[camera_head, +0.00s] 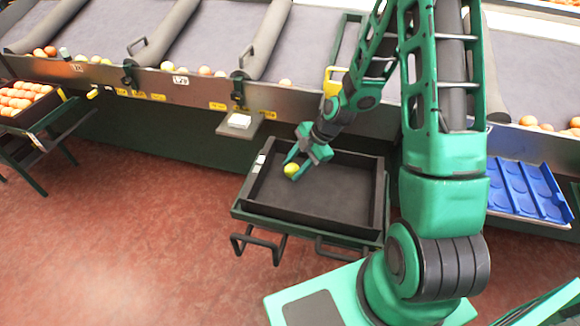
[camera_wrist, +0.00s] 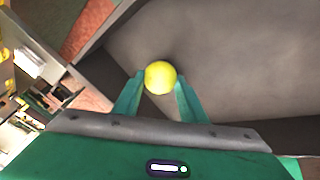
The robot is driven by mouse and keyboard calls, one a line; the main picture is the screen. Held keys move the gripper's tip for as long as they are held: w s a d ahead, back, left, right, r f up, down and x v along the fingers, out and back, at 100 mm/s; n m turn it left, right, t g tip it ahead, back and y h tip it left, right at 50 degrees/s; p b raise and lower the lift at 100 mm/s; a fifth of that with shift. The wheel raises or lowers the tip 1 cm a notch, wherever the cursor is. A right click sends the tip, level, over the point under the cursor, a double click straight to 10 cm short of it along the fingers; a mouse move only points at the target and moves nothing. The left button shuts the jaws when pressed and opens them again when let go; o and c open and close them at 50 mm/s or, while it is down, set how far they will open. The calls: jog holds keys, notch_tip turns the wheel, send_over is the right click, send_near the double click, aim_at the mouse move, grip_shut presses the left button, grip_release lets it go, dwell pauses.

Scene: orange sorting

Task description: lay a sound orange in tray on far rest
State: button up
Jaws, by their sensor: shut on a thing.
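My gripper (camera_head: 293,164) is shut on a round yellow-green fruit (camera_head: 291,170). In the wrist view the fruit (camera_wrist: 160,77) sits between the tips of my two green fingers (camera_wrist: 160,88), and its visible skin looks smooth and plain. The gripper holds it over the left part of a black tray (camera_head: 313,219) on a green stand. The tray looks empty. I cannot tell how high the fruit is above its floor. Another tray at the far left is filled with oranges (camera_head: 20,95). A blue tray with pockets (camera_head: 527,190) lies at the right and looks empty.
A sloped grey sorting table (camera_head: 215,35) with dark padded dividers runs along the back, with several fruits at its lower edge. A small grey shelf (camera_head: 240,125) juts out behind the black tray. Red floor (camera_head: 130,230) is clear at the left.

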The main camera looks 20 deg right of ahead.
jog(key=shift+f, duration=0.2)
jog(key=o, duration=1.1)
jog(key=shift+o, duration=0.3)
jog(key=shift+o, duration=0.6)
jog(key=o, duration=0.3)
jog(key=shift+s, duration=0.1)
jog(key=shift+s+f, duration=0.1)
jog(key=shift+s, duration=0.05)
jog(key=shift+c, duration=0.5)
jog(key=shift+d, duration=0.1)
